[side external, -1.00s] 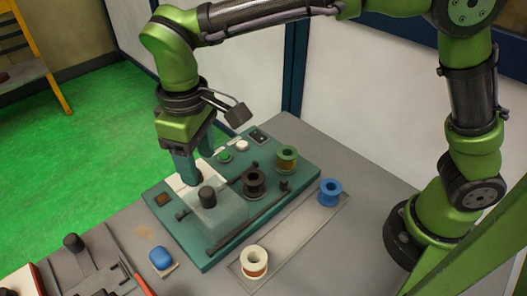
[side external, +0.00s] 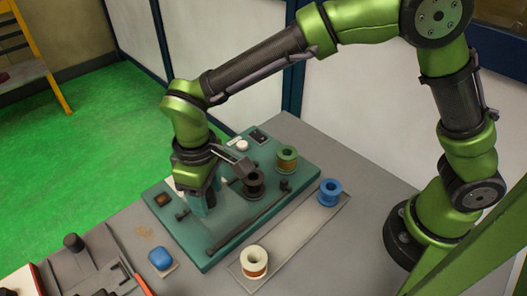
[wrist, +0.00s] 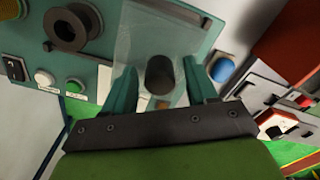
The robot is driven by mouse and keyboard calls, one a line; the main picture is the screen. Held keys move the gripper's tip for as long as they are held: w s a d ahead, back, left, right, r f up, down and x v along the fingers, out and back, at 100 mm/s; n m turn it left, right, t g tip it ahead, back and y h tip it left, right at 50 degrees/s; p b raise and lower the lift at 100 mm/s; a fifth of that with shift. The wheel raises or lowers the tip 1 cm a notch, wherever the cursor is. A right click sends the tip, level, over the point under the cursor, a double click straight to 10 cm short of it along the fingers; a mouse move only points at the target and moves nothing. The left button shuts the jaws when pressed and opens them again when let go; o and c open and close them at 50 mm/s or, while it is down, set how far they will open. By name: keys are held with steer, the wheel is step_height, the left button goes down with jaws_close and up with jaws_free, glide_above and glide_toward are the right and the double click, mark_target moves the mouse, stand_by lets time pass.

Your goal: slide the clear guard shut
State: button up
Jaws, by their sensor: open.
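The clear guard (side external: 231,214) is a see-through panel on the teal winding machine (side external: 163,222); it also shows in the wrist view (wrist: 150,35). Its dark round knob (wrist: 160,75) stands between my two teal fingers in the wrist view. My gripper (side external: 203,205) is open and low over the guard, with a finger on each side of the knob. I cannot tell whether either finger touches it. In the side view my gripper hides the knob. A dark spool (side external: 253,183) sits on the machine, right of the guard in the side view.
A green spool (side external: 287,158), white button (side external: 243,145) and switch (side external: 258,136) are at the machine's far end. A dark rod (side external: 245,228) runs along its near side. Blue (side external: 329,190) and cream (side external: 254,262) spools stand on a strip in front.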

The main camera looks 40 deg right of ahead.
steer(key=c, duration=0.8)
steer(key=shift+o, duration=0.2)
steer(key=shift+d, duration=5.2)
steer(key=o, duration=0.8)
steer(key=shift+c, duration=0.2)
step_height(320, 180, up, 6)
